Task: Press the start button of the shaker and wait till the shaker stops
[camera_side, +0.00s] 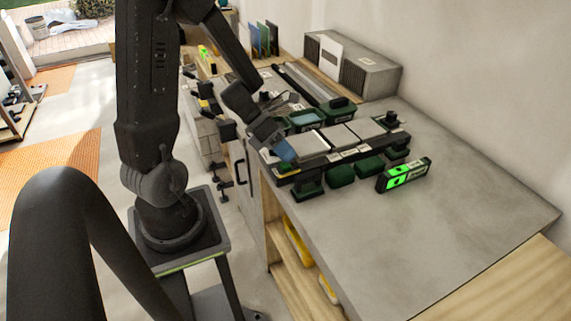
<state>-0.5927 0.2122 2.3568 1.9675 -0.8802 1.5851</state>
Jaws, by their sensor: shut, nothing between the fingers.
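A long dark rig (325,168), which appears to be the shaker, stands on the grey worktop. Pale square tiles (343,136) lie in a row on its top. My gripper (288,153) is at the left end of the rig, low over it and close to a small yellow-green patch (287,168). The fingers look shut and empty. I cannot tell whether the fingertips touch the rig. The start button cannot be made out; my gripper may cover it.
A black box with bright green faces (403,175) stands in front of the rig's right end. Dark green containers (341,176) sit by the rig's front. A grey vented block (352,64) stands at the back. The worktop's right part (460,215) is clear.

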